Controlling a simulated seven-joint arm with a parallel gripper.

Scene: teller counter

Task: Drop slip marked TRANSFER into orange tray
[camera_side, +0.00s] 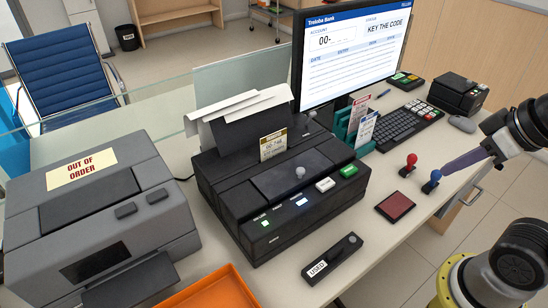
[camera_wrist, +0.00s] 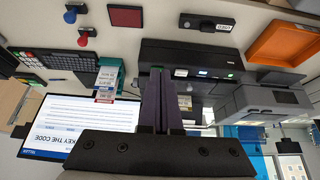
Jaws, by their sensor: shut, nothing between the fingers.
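Two slips, one red-edged (camera_side: 358,112) and one blue-edged (camera_side: 368,132), stand in a teal holder (camera_side: 341,128) beside the monitor. They also show, upside down, in the wrist view (camera_wrist: 105,77). Their print is too small to read, so I cannot tell which says TRANSFER. The orange tray (camera_side: 214,291) lies at the bottom of the side view, partly cut off; it is at upper right in the wrist view (camera_wrist: 284,42). My gripper (camera_side: 448,168) has purple fingers, shut and empty, over the counter's right side. Its fingertips show mid-picture in the wrist view (camera_wrist: 166,70).
A black printer (camera_side: 280,190) with a tan-edged card stands between the slip holder and tray. A grey OUT OF ORDER machine (camera_side: 100,215) is at left.

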